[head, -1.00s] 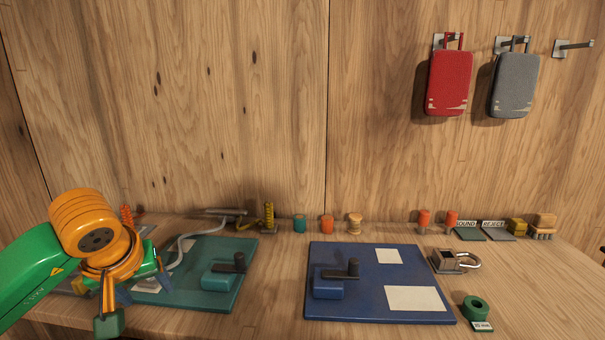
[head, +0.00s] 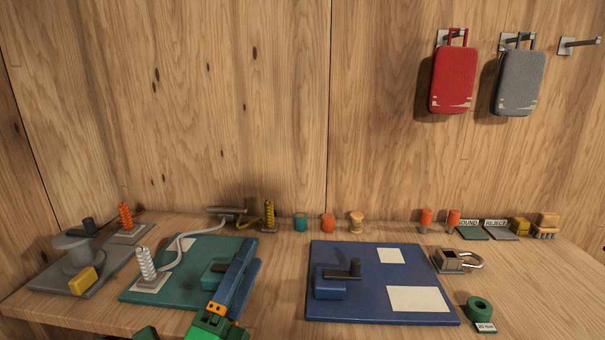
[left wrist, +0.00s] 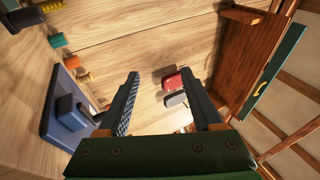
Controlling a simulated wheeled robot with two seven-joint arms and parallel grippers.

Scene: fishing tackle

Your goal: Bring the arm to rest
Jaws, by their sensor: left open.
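My left gripper (head: 251,254) is at the bottom of the head view, left of the middle. Its two dark blue fingers point up the picture, over the right part of the teal board (head: 190,296), and partly hide the block on it. In the left wrist view the left gripper (left wrist: 162,78) is open, with a wide gap and nothing held between its fingers. My right gripper is in neither view.
A blue board (head: 380,312) lies right of the gripper. A grey reel plate (head: 50,283) and a silver coil (head: 147,263) stand left. A padlock (head: 450,262) and green ring (head: 478,307) lie right. Red (head: 453,80) and grey (head: 518,82) cases hang on the wall.

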